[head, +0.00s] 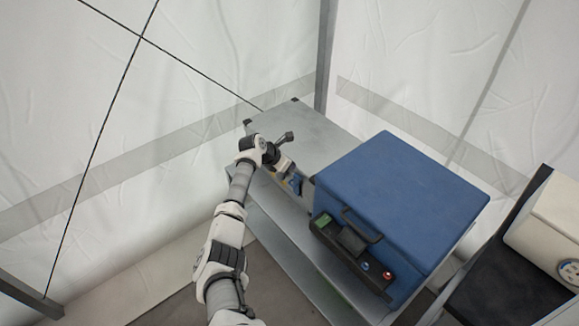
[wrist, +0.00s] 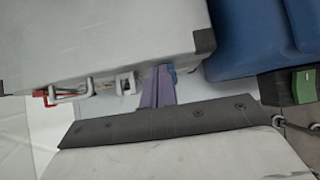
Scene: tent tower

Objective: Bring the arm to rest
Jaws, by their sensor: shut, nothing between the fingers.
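My arm reaches up from the bottom of the head view and bends to the right. My gripper (head: 295,184) is shut and empty, beside the front edge of a grey box-like case (head: 300,133) with black corners. The blue-purple fingers also show in the wrist view (wrist: 163,75), close together, with their tips against or in front of the case's side (wrist: 110,45). I cannot tell whether they touch it.
A blue box (head: 400,195) with a handle and a control panel (head: 345,250) stands right of the case. A grey shelf (head: 290,250) runs below my gripper. White tent walls (head: 200,60) and a grey post (head: 325,55) stand behind. A beige machine (head: 545,225) is far right.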

